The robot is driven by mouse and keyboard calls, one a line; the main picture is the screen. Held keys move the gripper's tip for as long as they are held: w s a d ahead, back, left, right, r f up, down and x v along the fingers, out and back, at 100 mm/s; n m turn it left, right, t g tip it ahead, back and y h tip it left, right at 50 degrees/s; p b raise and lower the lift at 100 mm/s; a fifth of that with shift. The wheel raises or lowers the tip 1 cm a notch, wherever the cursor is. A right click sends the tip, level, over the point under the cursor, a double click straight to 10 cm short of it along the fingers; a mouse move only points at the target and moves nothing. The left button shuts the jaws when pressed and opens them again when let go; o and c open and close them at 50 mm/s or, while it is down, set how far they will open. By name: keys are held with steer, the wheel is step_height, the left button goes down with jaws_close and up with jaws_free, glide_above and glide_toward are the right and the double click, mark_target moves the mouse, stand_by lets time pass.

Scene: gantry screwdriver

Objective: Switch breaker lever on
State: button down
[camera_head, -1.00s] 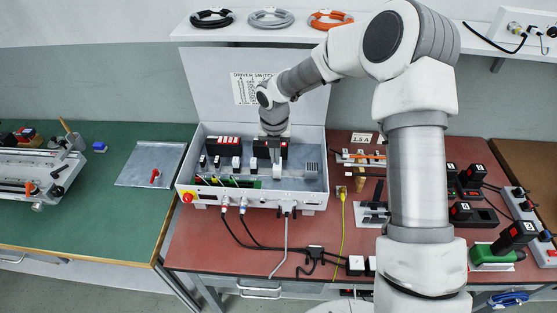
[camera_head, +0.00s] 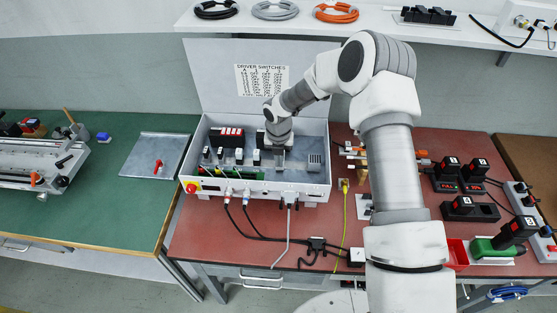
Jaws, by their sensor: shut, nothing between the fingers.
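The open control box (camera_head: 312,190) stands on the red-brown bench, with its lid raised behind it. A row of small black-and-white breakers (camera_head: 222,154) sits inside, left of my gripper. My gripper (camera_head: 279,164) points down into the box, right of the visible breakers, and is shut and empty. My wrist hides part of the dark block behind it. Whether the fingertips touch a lever is too small to tell.
A sheet headed "DRIVER SWITCHES" (camera_head: 262,80) is on the raised lid. A red emergency button (camera_head: 191,188) is at the box's front left. Cables (camera_head: 288,240) hang from the front. Black battery-like packs (camera_head: 463,205) and a red bin (camera_head: 457,253) stand to the right.

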steer(key=shift+w+r, duration=0.35)
steer(key=shift+w, duration=0.45)
steer(key=shift+w+r, duration=0.3)
steer(key=shift+w, duration=0.25)
stand_by(0.6)
steer(key=shift+w+r, duration=0.15)
steer(key=shift+w, duration=0.35)
steer(key=shift+r, duration=0.15)
steer(key=shift+r+p, duration=0.3)
steer(key=shift+r, duration=0.4)
steer(key=shift+s, duration=0.15)
